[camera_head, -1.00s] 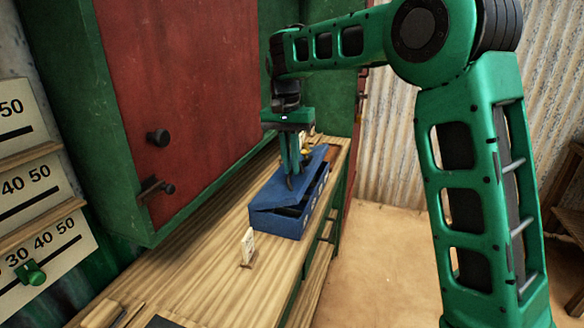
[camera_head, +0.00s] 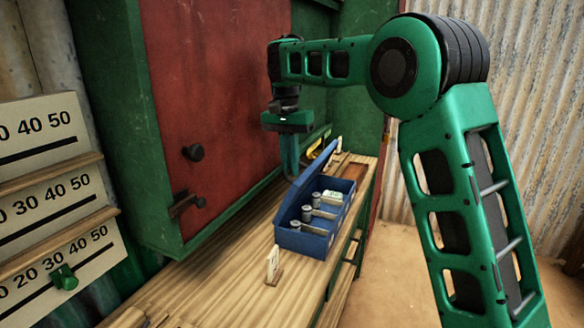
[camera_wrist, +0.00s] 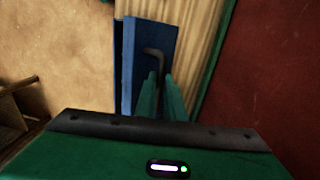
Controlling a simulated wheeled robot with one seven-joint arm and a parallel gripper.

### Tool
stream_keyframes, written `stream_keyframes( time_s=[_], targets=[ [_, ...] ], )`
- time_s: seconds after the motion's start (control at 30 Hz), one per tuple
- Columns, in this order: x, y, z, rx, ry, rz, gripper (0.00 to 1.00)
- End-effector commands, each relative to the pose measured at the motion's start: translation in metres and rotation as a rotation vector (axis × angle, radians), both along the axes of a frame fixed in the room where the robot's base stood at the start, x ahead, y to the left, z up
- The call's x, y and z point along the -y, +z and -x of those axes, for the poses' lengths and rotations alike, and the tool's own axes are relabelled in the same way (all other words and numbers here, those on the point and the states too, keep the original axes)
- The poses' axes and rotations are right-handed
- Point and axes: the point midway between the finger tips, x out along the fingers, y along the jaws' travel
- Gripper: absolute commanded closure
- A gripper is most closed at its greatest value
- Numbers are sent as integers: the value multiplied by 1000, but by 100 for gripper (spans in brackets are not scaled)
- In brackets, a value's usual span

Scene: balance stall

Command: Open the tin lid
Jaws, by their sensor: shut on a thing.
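The blue tin (camera_head: 302,241) stands on the wooden counter in the head view. Its lid (camera_head: 312,172) is raised and tilted up along the tin's left side, so the inside shows. Several grey metal cylinders (camera_head: 306,213) and a pale block (camera_head: 332,197) lie in it. My gripper (camera_head: 290,174) points down at the lid's outer side. In the wrist view my gripper (camera_wrist: 160,88) is shut on a dark bent handle (camera_wrist: 154,54) on the blue lid (camera_wrist: 145,38). The grip itself is partly hidden by the fingers.
A small white card in a wooden stand (camera_head: 273,265) is on the counter (camera_head: 215,275) in front of the tin. Numbered scale boards (camera_head: 45,205) stand at far left. Yellow item behind the tin.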

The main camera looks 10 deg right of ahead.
Motion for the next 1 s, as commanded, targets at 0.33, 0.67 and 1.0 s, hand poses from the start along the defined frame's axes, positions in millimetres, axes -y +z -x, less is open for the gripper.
stream_keyframes(
  time_s=[0.33,0.67,1.0],
  targets=[
    [-1,-6,2,-16,6,2,100],
    [1,-3,1,-9,0,1,72],
    [-1,27,-2,-2,-1,0,72]
  ],
)
